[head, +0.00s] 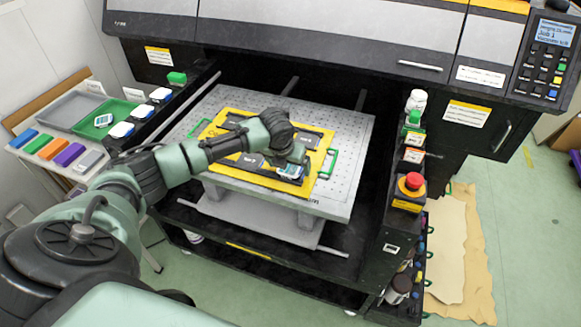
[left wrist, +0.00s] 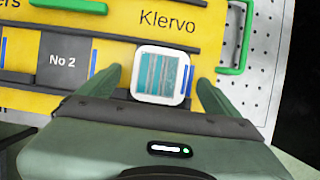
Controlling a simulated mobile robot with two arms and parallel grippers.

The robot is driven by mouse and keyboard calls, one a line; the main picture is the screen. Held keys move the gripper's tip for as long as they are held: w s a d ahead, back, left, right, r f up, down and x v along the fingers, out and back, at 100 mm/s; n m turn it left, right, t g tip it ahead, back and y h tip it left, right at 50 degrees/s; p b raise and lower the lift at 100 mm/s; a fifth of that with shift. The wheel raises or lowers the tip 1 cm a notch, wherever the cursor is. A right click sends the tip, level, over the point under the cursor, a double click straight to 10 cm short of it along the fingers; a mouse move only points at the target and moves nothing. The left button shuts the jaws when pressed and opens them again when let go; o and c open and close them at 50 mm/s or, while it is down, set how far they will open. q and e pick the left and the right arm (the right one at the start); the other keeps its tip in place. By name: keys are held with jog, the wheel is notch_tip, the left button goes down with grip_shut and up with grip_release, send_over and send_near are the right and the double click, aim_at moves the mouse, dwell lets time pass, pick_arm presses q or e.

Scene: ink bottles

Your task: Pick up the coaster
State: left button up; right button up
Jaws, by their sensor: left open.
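The coaster (left wrist: 160,73), a white rounded square with a teal striped picture, lies at the near edge of the yellow jig board (left wrist: 225,16). In the head view the coaster (head: 290,171) shows partly beside my left gripper (head: 293,161). In the left wrist view my left gripper (left wrist: 156,80) is open, with one green finger on each side of the coaster and a visible gap on each side. I cannot tell how far the fingertips are above the board. My right gripper is not in view.
The board lies on a perforated grey printer bed (head: 350,130), with green handles (head: 327,163) at its sides. A green tray (head: 122,112) at the left holds another coaster (head: 103,120). A red emergency button (head: 413,181) stands right of the bed. The printer body overhangs behind.

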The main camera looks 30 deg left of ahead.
pick_arm(q)
jog(key=shift+w+f, duration=0.1)
jog(key=shift+f, duration=0.2)
jog(key=shift+r, duration=0.1)
jog(key=c, duration=1.6)
